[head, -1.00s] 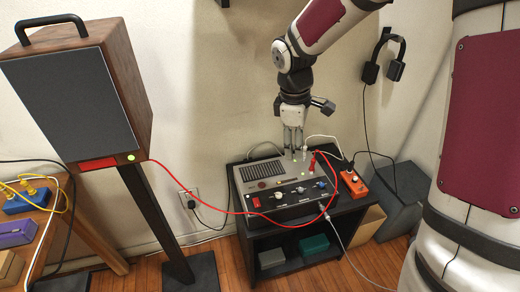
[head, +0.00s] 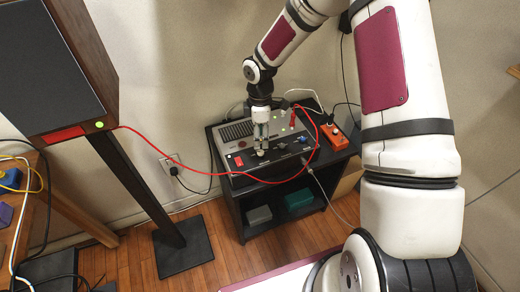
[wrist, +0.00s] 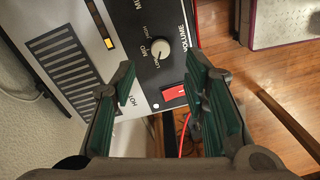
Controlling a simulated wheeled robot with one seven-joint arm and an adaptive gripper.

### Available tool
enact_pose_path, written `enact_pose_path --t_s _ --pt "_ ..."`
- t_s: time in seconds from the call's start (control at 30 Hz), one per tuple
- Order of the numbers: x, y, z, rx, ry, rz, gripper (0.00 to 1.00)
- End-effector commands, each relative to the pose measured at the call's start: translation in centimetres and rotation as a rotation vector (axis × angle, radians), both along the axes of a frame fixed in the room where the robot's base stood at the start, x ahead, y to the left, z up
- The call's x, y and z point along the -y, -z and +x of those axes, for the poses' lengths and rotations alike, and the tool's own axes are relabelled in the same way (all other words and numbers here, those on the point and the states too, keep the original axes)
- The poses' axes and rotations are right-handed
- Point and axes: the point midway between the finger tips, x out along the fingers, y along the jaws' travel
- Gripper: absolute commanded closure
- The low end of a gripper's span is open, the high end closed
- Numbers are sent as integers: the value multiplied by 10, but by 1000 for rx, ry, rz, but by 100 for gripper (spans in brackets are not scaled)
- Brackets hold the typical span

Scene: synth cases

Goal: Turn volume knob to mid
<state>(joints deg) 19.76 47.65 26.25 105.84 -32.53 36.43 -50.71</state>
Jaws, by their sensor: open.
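The grey amplifier box (head: 232,133) sits on a black stand, its dark control panel facing front. The pale round volume knob (wrist: 159,50) shows in the wrist view beside the word VOLUME, with small position labels around it; its exact setting is too small to read surely. My gripper (wrist: 162,65) is open, with one green-padded finger on each side of the knob's line. The knob lies just beyond the fingertips in the picture; contact cannot be told. In the head view my gripper (head: 261,139) points down over the panel and partly hides it.
A red switch (wrist: 172,94) and a lit yellow button (wrist: 109,43) flank the knob. A red cable (head: 205,168) loops from the speaker (head: 95,60) across the panel front. An orange box (head: 334,138) sits at right on the stand (head: 237,208).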

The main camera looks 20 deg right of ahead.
Motion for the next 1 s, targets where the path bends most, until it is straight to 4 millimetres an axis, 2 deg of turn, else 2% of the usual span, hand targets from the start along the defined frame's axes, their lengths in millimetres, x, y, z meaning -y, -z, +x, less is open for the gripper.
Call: enact_pose_path --t_s 0.1,0.3,0.5,0.77,0.8,0.97,1.0 --pt "-1 25 -1 -3 -1 1 59" --pt "-1 53 -2 -1 0 0 59" --pt "-1 65 -2 1 2 0 59" --pt "-1 66 -2 1 2 0 59" --pt "0 66 -2 1 2 0 61" --pt "-1 66 -2 1 2 0 98" --pt "-1 66 -2 1 2 0 100"
